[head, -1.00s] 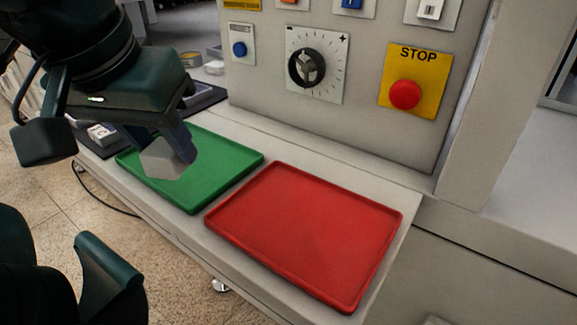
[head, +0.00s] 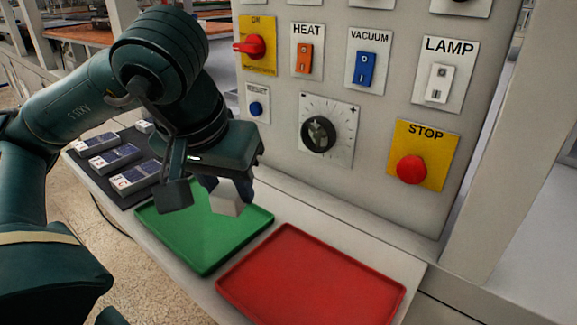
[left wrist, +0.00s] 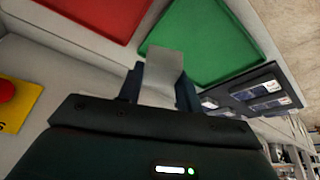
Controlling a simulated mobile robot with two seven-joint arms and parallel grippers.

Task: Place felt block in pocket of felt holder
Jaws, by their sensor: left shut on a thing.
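My left gripper (head: 222,190) is shut on a light grey felt block (head: 227,201). It holds the block over the back right part of the green tray (head: 190,236). In the left wrist view the block (left wrist: 164,68) sits between the two fingers, with the green tray (left wrist: 225,40) beyond it. I cannot tell the gap between block and tray. I cannot make out a felt holder in these frames. My right gripper does not show.
An empty red tray (head: 310,280) lies right of the green one. A dark mat with several labelled boxes (head: 135,177) lies to the left. A panel with switches, a dial (head: 318,134) and a red STOP button (head: 411,169) stands close behind the trays.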

